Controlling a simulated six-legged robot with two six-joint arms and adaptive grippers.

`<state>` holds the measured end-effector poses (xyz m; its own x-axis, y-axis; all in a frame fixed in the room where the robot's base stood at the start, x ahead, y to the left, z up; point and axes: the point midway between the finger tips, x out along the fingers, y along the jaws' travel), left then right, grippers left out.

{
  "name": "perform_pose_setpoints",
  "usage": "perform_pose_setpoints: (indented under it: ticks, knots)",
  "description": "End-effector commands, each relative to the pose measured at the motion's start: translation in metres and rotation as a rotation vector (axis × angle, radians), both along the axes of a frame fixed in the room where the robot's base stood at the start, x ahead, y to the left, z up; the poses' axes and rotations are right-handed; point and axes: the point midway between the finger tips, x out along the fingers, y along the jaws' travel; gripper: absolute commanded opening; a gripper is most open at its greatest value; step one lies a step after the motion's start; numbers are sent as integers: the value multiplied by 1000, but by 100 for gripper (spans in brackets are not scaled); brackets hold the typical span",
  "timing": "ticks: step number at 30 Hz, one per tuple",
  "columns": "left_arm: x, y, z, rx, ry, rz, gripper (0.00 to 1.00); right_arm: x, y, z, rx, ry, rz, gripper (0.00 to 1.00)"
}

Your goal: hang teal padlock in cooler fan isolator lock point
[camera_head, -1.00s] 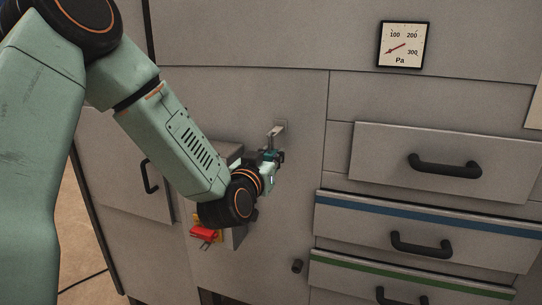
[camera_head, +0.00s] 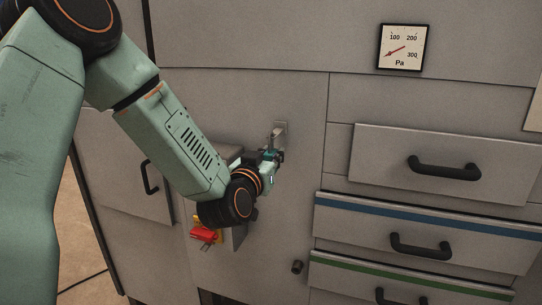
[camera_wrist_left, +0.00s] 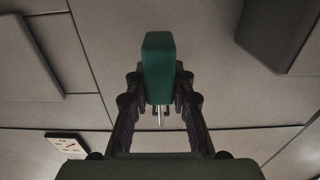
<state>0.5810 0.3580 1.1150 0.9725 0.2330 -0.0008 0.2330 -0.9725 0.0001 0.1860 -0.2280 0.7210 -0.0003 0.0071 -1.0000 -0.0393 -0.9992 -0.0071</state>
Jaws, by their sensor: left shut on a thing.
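The teal padlock (camera_wrist_left: 159,65) is between the fingers of my left gripper (camera_wrist_left: 159,92), which is shut on it. Whether the padlock touches that bracket cannot be told. A grey box (camera_head: 238,236) with a yellow and red switch handle (camera_head: 203,234) is partly hidden behind my left arm. No label identifies the isolator. My right gripper is not in view.
Drawers with black handles (camera_head: 444,167) stand to the right, and a pressure gauge (camera_head: 403,46) is above them. A black knob (camera_head: 297,267) sticks out below right of the gripper. A door handle (camera_head: 150,177) is left of my forearm.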

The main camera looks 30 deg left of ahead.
Motion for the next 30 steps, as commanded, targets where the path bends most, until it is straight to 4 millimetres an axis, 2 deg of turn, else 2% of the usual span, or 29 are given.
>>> perform_pose_setpoints:
  ticks: [1,11,30]
  knots:
    - [0,1,5,1,-5,1,0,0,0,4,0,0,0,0]
    - [0,0,15,1,-3,1,0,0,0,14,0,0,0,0]
    - [-13,-3,14,0,-2,0,0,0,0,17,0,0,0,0]
